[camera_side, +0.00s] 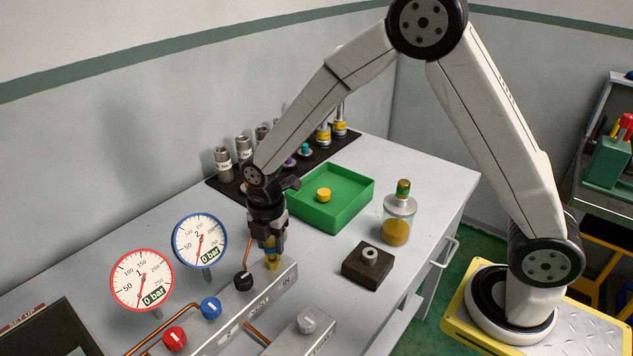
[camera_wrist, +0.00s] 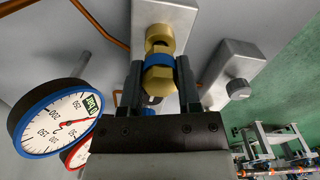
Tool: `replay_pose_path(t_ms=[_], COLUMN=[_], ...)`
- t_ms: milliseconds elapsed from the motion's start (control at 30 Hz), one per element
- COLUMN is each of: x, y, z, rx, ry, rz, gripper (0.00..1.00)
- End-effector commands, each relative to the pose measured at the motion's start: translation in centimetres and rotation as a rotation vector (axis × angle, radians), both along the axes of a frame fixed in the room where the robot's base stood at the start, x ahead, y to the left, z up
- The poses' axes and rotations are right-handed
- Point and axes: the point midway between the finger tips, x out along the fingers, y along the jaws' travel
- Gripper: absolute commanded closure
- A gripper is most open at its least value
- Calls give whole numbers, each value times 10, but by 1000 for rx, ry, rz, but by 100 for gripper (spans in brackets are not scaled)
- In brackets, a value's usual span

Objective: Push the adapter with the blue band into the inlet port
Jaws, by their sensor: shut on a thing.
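My gripper (camera_side: 269,250) is shut on the brass adapter with the blue band (camera_wrist: 159,76), and it also shows in the wrist view (camera_wrist: 159,68). The fingers stand on both sides of the blue band. The adapter's brass end points at the brass inlet port (camera_wrist: 158,32) on the grey metal block (camera_wrist: 150,12). In the side view the brass (camera_side: 273,263) under the fingers meets the block (camera_side: 258,292) near its "IN" marking. The two brass parts look in line and close together. I cannot tell how deep the adapter sits in the port.
Two gauges, red-rimmed (camera_side: 142,280) and blue-rimmed (camera_side: 199,240), read 0 bar. Red (camera_side: 174,338), blue (camera_side: 210,307) and black (camera_side: 243,281) knobs stand nearby.

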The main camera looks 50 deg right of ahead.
Motion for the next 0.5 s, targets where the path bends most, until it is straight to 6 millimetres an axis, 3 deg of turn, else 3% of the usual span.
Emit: replay_pose_path(t_ms=[500], x=[0], y=[0], z=[-9], rx=[0], ry=[1], rz=[0], gripper=[100])
